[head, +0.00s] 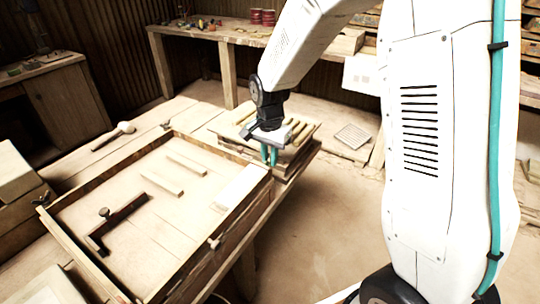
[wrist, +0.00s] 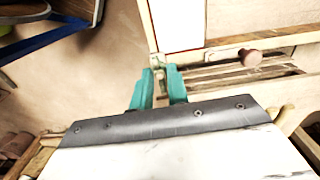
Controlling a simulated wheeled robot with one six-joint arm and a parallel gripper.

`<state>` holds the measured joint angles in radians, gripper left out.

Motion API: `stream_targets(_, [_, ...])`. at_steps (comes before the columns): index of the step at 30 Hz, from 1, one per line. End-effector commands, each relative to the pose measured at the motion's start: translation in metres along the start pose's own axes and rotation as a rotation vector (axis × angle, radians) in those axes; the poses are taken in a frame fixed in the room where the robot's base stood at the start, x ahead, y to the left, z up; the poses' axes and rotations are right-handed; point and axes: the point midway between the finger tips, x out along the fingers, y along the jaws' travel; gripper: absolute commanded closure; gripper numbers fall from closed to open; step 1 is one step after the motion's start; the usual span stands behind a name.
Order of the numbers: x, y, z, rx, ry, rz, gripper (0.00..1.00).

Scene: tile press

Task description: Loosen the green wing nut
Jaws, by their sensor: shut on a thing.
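My gripper (head: 269,158) has teal fingers and points down at the far right corner of the large wooden frame (head: 85,258). It also shows in the wrist view (wrist: 159,72), with the fingertips close together beside the frame's corner. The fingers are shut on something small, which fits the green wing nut.
Inside the frame lie pale strips (head: 162,184) and a dark L-shaped bar (head: 118,222). A round knob (head: 214,242) sits on its near right side. A slatted rack (head: 298,134) stands close behind my gripper. A mallet (head: 114,135) lies left.

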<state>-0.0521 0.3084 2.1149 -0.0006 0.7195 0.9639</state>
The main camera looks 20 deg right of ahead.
Motion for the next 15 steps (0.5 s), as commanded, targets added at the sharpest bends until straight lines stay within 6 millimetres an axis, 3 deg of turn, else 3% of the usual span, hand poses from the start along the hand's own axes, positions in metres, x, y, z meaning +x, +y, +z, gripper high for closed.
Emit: stream_targets(15, [-0.0011, -0.0021, -0.0002, -0.371, 0.002, -0.004, 1.00])
